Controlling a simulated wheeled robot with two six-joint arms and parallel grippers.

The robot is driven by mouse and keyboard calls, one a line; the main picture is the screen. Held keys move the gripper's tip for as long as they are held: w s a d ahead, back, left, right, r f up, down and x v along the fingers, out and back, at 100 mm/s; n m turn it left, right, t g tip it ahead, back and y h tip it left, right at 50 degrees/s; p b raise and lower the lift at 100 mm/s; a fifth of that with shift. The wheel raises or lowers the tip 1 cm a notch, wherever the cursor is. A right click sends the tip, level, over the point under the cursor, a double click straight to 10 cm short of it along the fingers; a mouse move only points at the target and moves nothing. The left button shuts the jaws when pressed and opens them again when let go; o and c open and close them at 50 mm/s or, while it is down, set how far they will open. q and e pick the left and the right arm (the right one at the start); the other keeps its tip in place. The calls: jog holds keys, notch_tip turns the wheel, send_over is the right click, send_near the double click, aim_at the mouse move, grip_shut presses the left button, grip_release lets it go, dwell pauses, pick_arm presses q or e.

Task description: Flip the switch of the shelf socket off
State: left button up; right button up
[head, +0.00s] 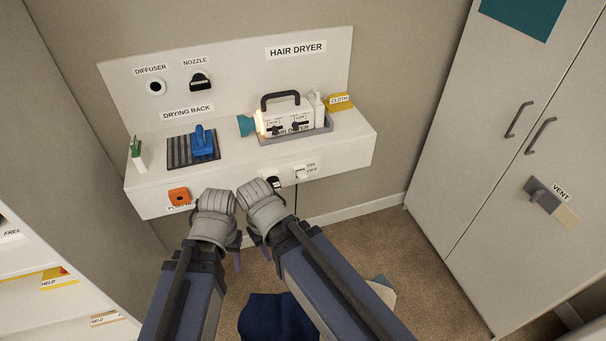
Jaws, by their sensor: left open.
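The shelf socket is on the front face of the white shelf (345,153). Its white switch (301,173) sits beside the ON and OFF labels; its exact tilt is too small to tell. A black plug (273,183) is left of the switch, partly hidden by my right wrist, with a dark cord hanging below. My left gripper (237,252) is low in front of the shelf, left of and below the socket, touching nothing visible; it is open. My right gripper (258,243) is close beside it, mostly hidden behind its own arm, so its jaws cannot be judged.
A hair dryer case (285,115) in a grey tray, a white bottle (317,106), a yellow cloth box (340,102) and a drying rack (180,153) with a blue brush stand on the shelf. Dark blue fabric (275,318) lies on the floor.

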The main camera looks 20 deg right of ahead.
jog(key=w+d+r+m+t+p, duration=0.1)
jog(key=w+d+r+m, duration=0.1)
jog(key=w+m, duration=0.1)
jog(key=w+d+r+m+t+y+p, duration=0.1)
jog(key=w+d+m+p, duration=0.1)
jog(key=w+m, duration=0.1)
jog(key=w+d+r+m+t+p, duration=0.1)
jog(key=w+d+r+m, duration=0.1)
jog(key=w+d+m, duration=0.1)
jog(key=shift+w+r+m+y+p, duration=0.3)
jog(key=shift+w+r+m+p, duration=0.15)
jog(key=shift+m, duration=0.45)
grip_shut()
jog(key=w+d+r+m+t+p, duration=0.3)
jog(key=w+d+r+m, duration=0.2)
jog(key=d+m, duration=0.5)
jog(key=shift+w+r, duration=0.25)
jog(key=shift+w, duration=0.85)
